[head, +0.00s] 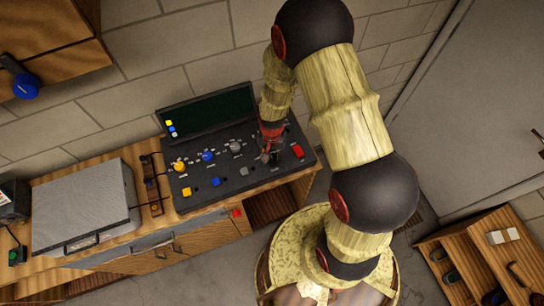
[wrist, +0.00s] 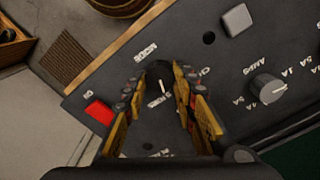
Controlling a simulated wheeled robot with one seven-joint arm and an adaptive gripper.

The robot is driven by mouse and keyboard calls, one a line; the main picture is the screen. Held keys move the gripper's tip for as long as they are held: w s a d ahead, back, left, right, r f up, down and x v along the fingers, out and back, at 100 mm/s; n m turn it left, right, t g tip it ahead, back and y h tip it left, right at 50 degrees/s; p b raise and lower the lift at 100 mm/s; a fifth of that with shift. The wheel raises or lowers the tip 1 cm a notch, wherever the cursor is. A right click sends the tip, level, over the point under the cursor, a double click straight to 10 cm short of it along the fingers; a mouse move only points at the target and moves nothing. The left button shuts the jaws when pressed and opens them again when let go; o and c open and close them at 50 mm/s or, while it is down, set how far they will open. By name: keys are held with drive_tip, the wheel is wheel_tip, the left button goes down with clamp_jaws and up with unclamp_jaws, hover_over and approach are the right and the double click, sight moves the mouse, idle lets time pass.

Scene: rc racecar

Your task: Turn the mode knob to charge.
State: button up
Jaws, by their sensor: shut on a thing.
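The mode knob (wrist: 156,73) is a black round knob with a white pointer line, between my gripper's fingers in the wrist view. My gripper (wrist: 160,90) is shut on it, with one yellow-and-dark finger on each side. The fingers hide much of the knob and the lettering around it. A white label lies just under the pointer, but I cannot read it surely. In the head view my gripper (head: 270,154) is down at the right part of the black control panel (head: 222,187), and the knob is mostly hidden there.
A grey amps knob (wrist: 267,90) and a grey button (wrist: 236,20) sit on one side of my gripper, a red button (wrist: 99,112) on the other. Yellow (head: 179,166) and blue (head: 208,156) knobs are further left. A grey case (head: 85,205) stands left of the panel.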

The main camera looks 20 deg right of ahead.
sight(272, 159)
drive_tip(key=n+b, duration=0.1)
drive_tip(key=n, duration=0.2)
drive_tip(key=shift+n, duration=0.4)
drive_tip(key=shift+a+n+b, duration=0.1)
drive_tip(key=shift+n+b, duration=0.6)
drive_tip(key=shift+n, duration=1.3)
drive_tip(key=o, duration=1.2)
drive_tip(key=shift+c, duration=0.2)
drive_tip(key=shift+r, duration=0.1)
wheel_tip(272, 159, up, 12)
